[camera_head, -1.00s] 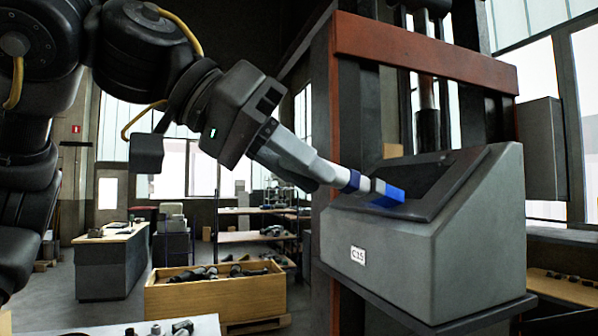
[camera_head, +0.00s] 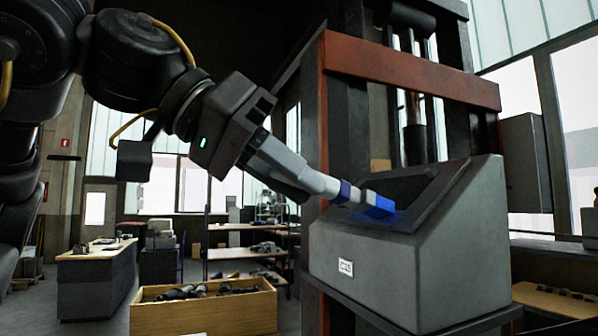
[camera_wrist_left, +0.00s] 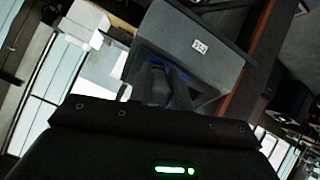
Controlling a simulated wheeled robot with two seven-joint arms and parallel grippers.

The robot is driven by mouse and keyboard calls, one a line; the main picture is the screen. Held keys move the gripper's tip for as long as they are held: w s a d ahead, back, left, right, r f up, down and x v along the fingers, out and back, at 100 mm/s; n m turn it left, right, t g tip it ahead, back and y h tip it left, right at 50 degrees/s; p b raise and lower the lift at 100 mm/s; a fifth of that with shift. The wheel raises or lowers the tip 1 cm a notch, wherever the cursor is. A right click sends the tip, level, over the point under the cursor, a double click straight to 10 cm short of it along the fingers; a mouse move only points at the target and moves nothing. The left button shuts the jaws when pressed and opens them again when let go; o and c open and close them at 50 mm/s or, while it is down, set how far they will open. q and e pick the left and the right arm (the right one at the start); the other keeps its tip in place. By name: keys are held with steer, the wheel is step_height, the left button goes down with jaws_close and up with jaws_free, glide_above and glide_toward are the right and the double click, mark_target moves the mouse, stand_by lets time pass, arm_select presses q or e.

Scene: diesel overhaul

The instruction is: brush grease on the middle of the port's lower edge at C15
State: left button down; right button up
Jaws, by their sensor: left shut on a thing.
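The grey housing (camera_head: 445,265) has a sloped face with a dark framed port (camera_head: 400,187). Its white label (camera_head: 346,267) is blurred now; the label also shows in the left wrist view (camera_wrist_left: 199,46). My left gripper (camera_head: 303,180) is shut on a brush with a white handle (camera_head: 323,186) and blue parts. The brush's blue end (camera_head: 378,203) points down right at the port's lower edge, left of its middle in the picture. I cannot tell whether it touches. In the left wrist view the fingers (camera_wrist_left: 170,90) hide most of the brush. My right gripper is out of view.
A red-orange crossbeam (camera_head: 415,72) and dark columns stand around and above the housing. A wooden crate (camera_head: 205,313) of dark parts sits at the lower left. Behind it are a workbench (camera_head: 95,280) and shelves. The space left of the housing is open.

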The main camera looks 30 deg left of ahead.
arm_select(q)
steer(key=shift+w+a, duration=0.45)
steer(key=shift+a, duration=0.1)
steer(key=shift+w+a, duration=0.2)
steer(key=shift+w, duration=0.05)
steer(key=shift+w+a+p, duration=0.5)
steer(key=shift+w+a, duration=0.05)
steer(key=shift+a, duration=0.05)
steer(key=shift+w+a, duration=0.35)
steer(key=shift+a, duration=0.1)
